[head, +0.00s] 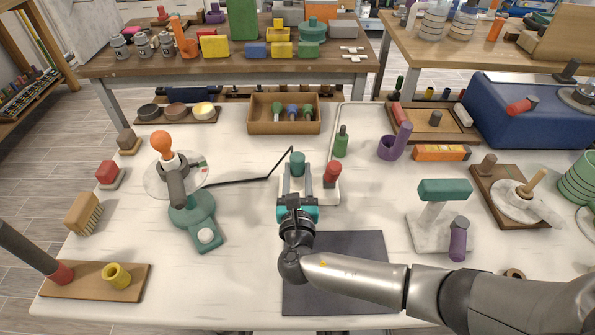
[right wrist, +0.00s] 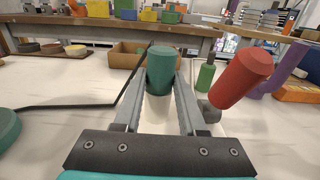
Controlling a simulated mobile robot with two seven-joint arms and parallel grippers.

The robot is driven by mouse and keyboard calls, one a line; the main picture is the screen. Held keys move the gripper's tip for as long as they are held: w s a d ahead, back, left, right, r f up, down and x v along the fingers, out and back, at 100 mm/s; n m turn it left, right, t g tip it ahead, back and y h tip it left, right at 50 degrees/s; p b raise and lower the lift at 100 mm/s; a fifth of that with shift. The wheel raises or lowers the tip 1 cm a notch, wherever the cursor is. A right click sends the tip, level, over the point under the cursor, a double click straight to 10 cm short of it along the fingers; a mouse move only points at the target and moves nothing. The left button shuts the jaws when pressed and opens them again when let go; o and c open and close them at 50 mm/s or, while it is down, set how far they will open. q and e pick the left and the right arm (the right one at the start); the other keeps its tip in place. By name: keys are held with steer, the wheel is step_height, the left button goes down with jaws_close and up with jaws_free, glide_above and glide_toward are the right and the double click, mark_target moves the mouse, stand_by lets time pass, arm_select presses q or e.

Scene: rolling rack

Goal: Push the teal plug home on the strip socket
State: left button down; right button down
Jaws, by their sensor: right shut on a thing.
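The teal plug (head: 297,160) is upright between the fingers of my right gripper (head: 296,182), and its rounded body (right wrist: 160,72) fills the gap between them in the right wrist view. The right gripper is shut on it. The strip socket (head: 325,192) is a pale block under and beside the plug, partly hidden by the gripper. A red plug (head: 332,172) stands at its right side and looks tilted in the wrist view (right wrist: 242,78). The plug's lower end is hidden, so I cannot tell how deep it sits. My left gripper is not in view.
A black cord (head: 245,181) runs left from near the teal plug. A teal-based stand (head: 197,215) is at left. A dark mat (head: 350,252) lies in front, under my arm.

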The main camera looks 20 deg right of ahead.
steer(key=shift+f, duration=0.2)
steer(key=shift+c, duration=2)
jaws_free()
steer(key=shift+s, duration=0.1)
steer(key=p+v, duration=0.2)
steer(key=v, duration=1.3)
steer(key=shift+a, duration=0.1)
